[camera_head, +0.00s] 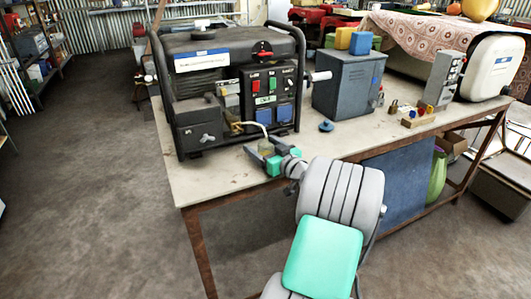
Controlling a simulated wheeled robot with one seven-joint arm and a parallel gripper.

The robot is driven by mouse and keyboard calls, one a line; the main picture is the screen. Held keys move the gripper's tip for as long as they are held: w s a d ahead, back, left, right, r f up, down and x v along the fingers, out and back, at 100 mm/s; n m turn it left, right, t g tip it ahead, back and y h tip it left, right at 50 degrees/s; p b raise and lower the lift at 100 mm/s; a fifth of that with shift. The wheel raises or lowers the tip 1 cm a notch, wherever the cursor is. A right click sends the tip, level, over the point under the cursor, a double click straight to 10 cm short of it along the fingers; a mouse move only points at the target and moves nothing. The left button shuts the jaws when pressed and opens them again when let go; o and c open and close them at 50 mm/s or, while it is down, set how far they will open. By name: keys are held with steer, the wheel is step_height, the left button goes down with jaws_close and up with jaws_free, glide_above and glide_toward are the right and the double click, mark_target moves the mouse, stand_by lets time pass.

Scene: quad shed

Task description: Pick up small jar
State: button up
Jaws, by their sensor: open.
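My gripper (262,151) reaches over the workbench (225,182) near its front edge, just in front of the generator. Its jaws are open. A small brownish, jar-like object (265,146) shows at the fingertips, seemingly between them. It is too small and too partly covered to tell whether the fingers touch it. My arm hides the bench just in front of the gripper.
A black-framed generator (232,85) stands close behind the gripper. A grey-blue metal box (348,85) carries a yellow and a blue container. A small blue object (326,126) lies right of the gripper. The bench's front left corner is clear.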

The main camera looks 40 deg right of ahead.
steer(key=shift+w, duration=0.35)
steer(key=c, duration=1.7)
